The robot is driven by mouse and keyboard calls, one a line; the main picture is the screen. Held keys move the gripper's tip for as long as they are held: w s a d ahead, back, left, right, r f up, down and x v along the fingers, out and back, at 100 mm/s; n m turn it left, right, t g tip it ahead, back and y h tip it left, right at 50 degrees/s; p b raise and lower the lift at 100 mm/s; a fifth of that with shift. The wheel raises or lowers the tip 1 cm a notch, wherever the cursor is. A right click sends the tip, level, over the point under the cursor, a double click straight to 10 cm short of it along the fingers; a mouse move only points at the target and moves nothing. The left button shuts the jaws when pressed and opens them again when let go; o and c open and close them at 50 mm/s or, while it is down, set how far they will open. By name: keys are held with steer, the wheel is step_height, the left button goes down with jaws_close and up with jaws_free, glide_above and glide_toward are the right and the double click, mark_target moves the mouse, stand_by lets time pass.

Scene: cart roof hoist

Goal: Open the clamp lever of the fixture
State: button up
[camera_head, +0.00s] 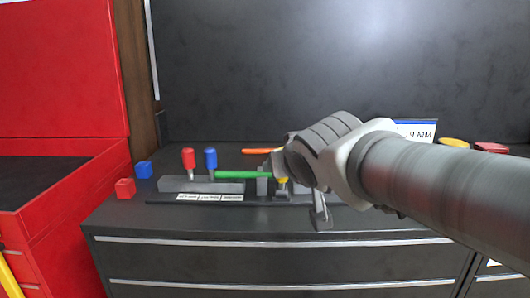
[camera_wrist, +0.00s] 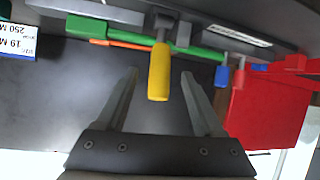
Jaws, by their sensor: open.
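The fixture, a grey bar base (camera_head: 205,186) with several coloured handles, lies on the dark cabinet top. A yellow lever handle (camera_wrist: 159,72) points toward my gripper in the wrist view; in the head view only a bit of yellow (camera_head: 282,180) shows beside my gripper. A long green handle (camera_head: 243,175) and an orange one (camera_head: 262,151) lie flat. Red (camera_head: 188,158) and blue (camera_head: 210,159) handles stand upright. My gripper (camera_wrist: 159,78) is open, its fingers on either side of the yellow handle with gaps visible. Which handle is the clamp lever is not marked legibly.
Small red (camera_head: 125,188) and blue (camera_head: 144,169) blocks sit left of the fixture, near a red tool cabinet (camera_head: 60,190). A "19 MM" sign (camera_head: 416,131) and yellow and red items stand at right. A dark wall rises behind. The cabinet top's front strip is bare.

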steer(key=p+v, duration=0.3)
steer(key=v, duration=1.1)
steer(key=s+d+f+m+g+h+p, duration=0.1)
steer(key=s+d+f+g, duration=0.3)
steer(key=f, duration=0.4)
steer(key=s+d+f+m+g+p, duration=0.1)
steer(key=s+d+f+g, duration=0.25)
steer(key=f, duration=0.45)
step_height(320, 180, up, 18)
steer(key=p, duration=1.7)
steer(key=shift+r, duration=0.15)
